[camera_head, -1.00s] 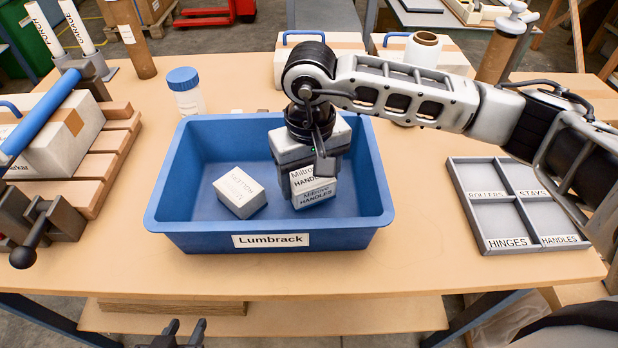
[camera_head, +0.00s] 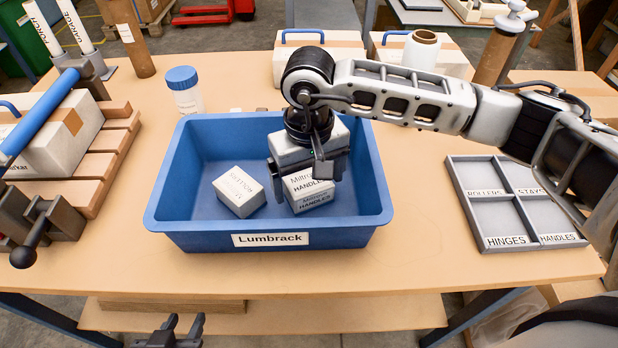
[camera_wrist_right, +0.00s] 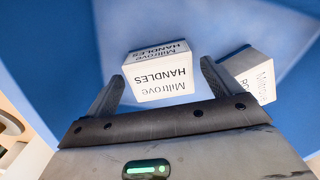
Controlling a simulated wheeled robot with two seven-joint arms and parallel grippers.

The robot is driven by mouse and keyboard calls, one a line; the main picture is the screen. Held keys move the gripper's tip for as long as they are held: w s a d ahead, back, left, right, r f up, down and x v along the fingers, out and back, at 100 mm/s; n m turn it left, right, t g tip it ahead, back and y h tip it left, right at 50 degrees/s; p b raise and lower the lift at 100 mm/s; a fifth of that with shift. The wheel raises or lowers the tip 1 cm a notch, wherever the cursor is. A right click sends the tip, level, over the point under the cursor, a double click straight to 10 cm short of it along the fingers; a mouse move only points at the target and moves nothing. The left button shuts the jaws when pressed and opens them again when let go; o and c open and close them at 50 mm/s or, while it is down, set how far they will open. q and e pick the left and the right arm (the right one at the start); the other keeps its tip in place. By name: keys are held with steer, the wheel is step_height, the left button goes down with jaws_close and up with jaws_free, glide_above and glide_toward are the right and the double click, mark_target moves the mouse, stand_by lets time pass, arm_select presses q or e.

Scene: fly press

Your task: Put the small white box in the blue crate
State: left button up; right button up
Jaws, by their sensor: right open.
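The small white box labelled HANDLES (camera_head: 310,194) sits in the blue crate (camera_head: 207,240), right of its middle. In the right wrist view the box (camera_wrist_right: 160,76) lies between and just beyond the spread fingertips, with clear gaps at its sides. My right gripper (camera_head: 308,172) is open above and behind the box and hides part of it in the head view. A second white box, labelled ROLLERS (camera_head: 239,192), lies turned in the crate to the left; it also shows in the right wrist view (camera_wrist_right: 249,76). My left gripper (camera_head: 184,326) is open and empty at the bottom edge.
A grey divided tray (camera_head: 483,243) stands right of the crate. A blue-capped jar (camera_head: 187,98) stands behind its left corner. Larger cartons (camera_head: 290,66) stand at the back. A wooden rack (camera_head: 112,145) is at the left. The table front is clear.

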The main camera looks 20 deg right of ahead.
mark_target(309, 182)
step_height(309, 182, up, 11)
steer(key=b, duration=0.1)
steer(key=shift+r+b, duration=0.15)
steer(key=shift+b, duration=0.25)
